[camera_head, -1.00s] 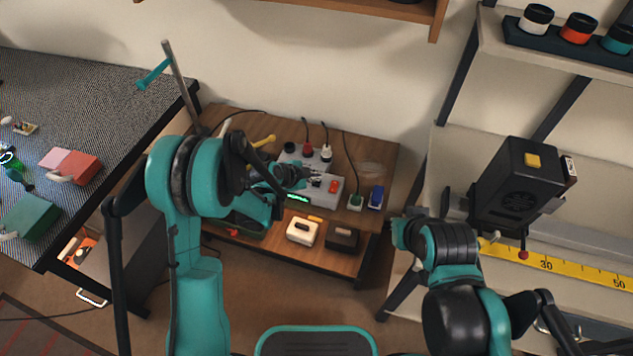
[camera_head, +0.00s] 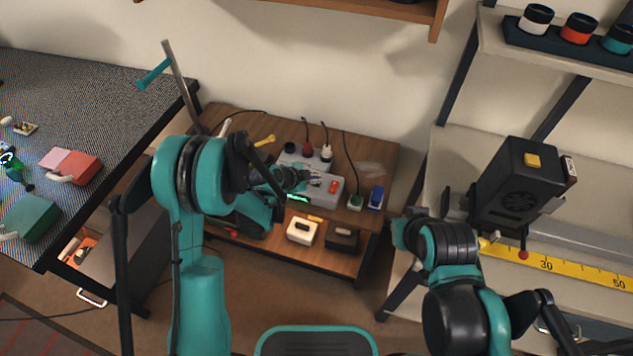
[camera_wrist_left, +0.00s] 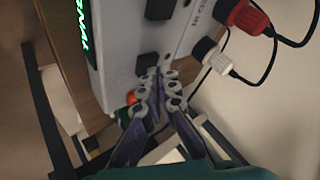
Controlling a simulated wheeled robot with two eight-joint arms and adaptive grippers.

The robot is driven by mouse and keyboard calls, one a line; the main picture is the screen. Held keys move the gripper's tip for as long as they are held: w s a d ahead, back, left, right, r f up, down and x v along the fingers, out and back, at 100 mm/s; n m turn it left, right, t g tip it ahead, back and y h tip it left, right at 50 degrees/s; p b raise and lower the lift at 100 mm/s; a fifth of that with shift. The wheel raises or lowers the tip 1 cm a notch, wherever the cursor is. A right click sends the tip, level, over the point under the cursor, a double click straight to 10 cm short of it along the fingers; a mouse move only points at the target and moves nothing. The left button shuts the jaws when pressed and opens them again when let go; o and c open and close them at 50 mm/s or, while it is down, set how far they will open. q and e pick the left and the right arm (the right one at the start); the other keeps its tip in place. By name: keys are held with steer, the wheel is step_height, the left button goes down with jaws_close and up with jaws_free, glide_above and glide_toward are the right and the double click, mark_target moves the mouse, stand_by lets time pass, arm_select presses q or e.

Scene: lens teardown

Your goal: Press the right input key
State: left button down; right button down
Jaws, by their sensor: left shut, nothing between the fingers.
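A grey instrument box (camera_head: 323,193) with a lit green display (camera_head: 298,199) sits on the wooden bench. It also fills the upper left of the left wrist view (camera_wrist_left: 118,35), with its display (camera_wrist_left: 78,28). Two dark keys show on its face there: one farther up (camera_wrist_left: 160,9) and the right input key (camera_wrist_left: 147,64) nearer the orange button (camera_wrist_left: 130,98). My left gripper (camera_wrist_left: 164,68) is shut and empty, its tips beside and partly over the right key. Whether they touch it I cannot tell. My left gripper (camera_head: 312,178) is over the box in the head view. My right gripper is not clearly visible.
A white block (camera_head: 302,231) and a dark block (camera_head: 343,237) lie in front. Green (camera_head: 355,201) and blue (camera_head: 375,197) items stand to the right.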

arm_select(q)
steer(key=shift+f, duration=0.3)
steer(key=shift+r, duration=0.15)
stand_by(0.4)
steer(key=shift+r+p, duration=0.45)
steer(key=shift+r, duration=0.3)
steer(key=shift+r+p, duration=1.6)
steer(key=shift+r, duration=0.9)
